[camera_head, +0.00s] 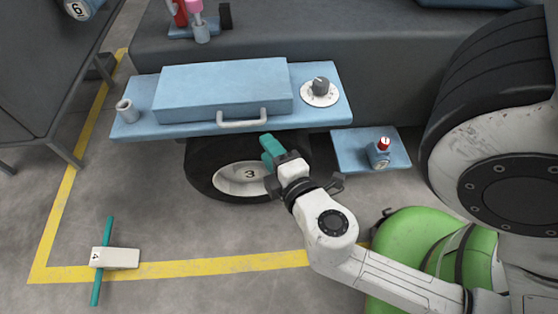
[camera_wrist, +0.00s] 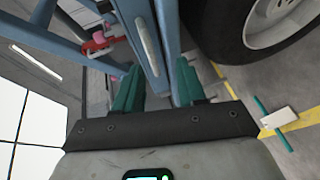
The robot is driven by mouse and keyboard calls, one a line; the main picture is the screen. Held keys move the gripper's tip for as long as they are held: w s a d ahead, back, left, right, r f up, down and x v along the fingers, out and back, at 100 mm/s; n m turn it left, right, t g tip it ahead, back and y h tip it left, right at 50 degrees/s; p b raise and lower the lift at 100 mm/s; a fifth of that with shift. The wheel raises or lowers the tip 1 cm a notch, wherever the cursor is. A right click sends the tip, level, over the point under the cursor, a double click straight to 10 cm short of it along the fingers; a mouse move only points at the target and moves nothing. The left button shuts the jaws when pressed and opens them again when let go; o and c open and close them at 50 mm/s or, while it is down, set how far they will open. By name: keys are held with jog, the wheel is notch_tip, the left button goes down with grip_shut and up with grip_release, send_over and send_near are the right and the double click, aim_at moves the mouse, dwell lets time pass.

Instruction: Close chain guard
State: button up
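A light blue box-shaped guard (camera_head: 222,85) sits on a blue shelf panel (camera_head: 165,127) in the head view. A pale bar handle (camera_head: 242,121) shows at its front edge; I cannot tell whether the guard is fully shut. My gripper (camera_head: 268,146) is just below and right of the handle, apart from it as far as I can see. In the wrist view my gripper (camera_wrist: 158,92) has its two teal fingers spread. A blue edge with the pale handle (camera_wrist: 148,45) shows beyond and between them. Nothing is seen held.
A dial (camera_head: 320,90) and a small cup (camera_head: 126,111) flank the guard. A lower blue shelf (camera_head: 348,153) bears a red-topped fitting (camera_head: 380,152). A teal rod with a white tag (camera_head: 121,258) lies on open floor.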

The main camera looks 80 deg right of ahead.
jog(key=shift+v, duration=2.05)
jog(key=shift+r, duration=0.1)
